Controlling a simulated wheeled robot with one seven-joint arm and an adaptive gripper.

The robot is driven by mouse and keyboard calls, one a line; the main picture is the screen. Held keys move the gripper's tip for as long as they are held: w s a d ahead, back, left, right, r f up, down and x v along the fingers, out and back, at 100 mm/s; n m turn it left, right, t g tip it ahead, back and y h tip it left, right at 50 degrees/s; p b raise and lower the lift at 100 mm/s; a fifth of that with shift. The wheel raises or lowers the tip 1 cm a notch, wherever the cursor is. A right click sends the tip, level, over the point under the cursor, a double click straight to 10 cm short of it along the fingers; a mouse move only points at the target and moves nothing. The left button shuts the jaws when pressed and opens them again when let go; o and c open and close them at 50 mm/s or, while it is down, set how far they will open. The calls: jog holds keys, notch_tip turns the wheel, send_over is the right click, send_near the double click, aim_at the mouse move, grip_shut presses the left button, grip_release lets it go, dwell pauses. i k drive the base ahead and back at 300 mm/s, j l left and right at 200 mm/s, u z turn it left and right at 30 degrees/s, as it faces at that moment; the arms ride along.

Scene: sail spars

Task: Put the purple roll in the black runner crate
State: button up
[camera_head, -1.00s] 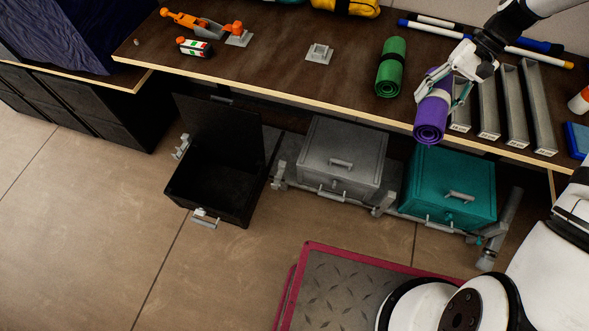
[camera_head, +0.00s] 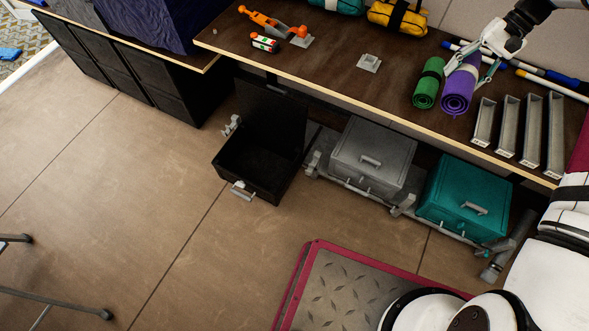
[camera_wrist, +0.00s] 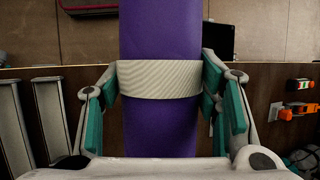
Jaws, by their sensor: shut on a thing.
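The purple roll (camera_head: 459,88) is in my gripper (camera_head: 474,70), over the right part of the bench. In the wrist view the roll (camera_wrist: 160,130) stands lengthwise between the teal finger pads (camera_wrist: 160,112), which close on it at its pale band. The head view does not show clearly whether the roll touches the bench top. The black runner crate (camera_head: 262,172) is on the floor below the bench front, at the left of a row of crates. Its lid (camera_head: 270,115) is raised at the back and its inside looks empty.
A green roll (camera_head: 428,85) lies just left of the purple roll. Grey channels (camera_head: 507,125) stand to the right. The grey crate (camera_head: 372,150) and teal crate (camera_head: 465,190) are shut. An orange tool (camera_head: 265,22) lies on the bench at left. Floor in front of the black crate is clear.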

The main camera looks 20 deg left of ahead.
aim_at(256, 169)
jog(key=i+j+u, duration=0.1)
jog(key=u, duration=0.3)
jog(key=i+u, duration=0.15)
jog(key=u, duration=0.25)
jog(key=i+u, duration=0.15)
jog(key=u, duration=0.25)
jog(key=i+u, duration=0.15)
jog(key=u, duration=0.25)
